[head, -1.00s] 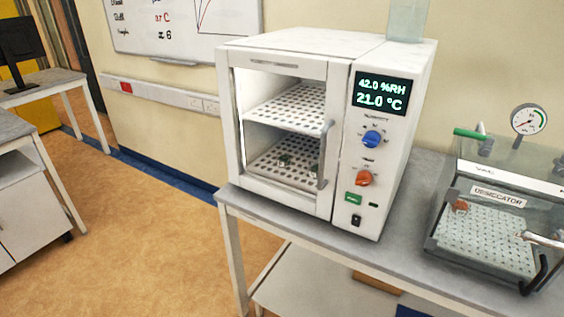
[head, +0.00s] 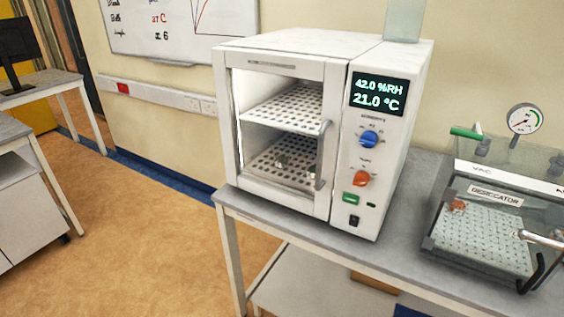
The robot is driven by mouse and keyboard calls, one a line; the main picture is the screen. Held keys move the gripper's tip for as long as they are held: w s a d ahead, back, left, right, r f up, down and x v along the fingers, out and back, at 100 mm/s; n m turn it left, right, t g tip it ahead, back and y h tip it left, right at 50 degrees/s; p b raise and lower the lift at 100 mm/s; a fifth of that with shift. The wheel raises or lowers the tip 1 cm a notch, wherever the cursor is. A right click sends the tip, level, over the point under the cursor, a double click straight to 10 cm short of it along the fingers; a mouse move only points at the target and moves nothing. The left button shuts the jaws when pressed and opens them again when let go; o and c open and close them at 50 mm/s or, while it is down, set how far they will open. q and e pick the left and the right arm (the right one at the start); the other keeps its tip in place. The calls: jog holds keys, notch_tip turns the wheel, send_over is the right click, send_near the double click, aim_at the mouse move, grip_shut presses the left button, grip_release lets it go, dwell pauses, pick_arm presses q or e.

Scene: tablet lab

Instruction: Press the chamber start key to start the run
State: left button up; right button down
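The white climate chamber (head: 292,48) stands on the grey bench in the middle of the head view. Its glass door with a vertical handle (head: 322,155) looks closed, and perforated shelves show inside. The display (head: 379,92) reads 42.0 %RH and 21.0 °C. Below it are a blue knob (head: 370,139) and an orange-red knob (head: 361,178). Neither of my grippers is in view.
A desiccator box (head: 485,235) with a pressure gauge (head: 525,119) stands right of the chamber on the bench (head: 408,200). A pale translucent container (head: 405,20) stands on the chamber. Open floor (head: 130,215) lies to the left, with other tables beyond.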

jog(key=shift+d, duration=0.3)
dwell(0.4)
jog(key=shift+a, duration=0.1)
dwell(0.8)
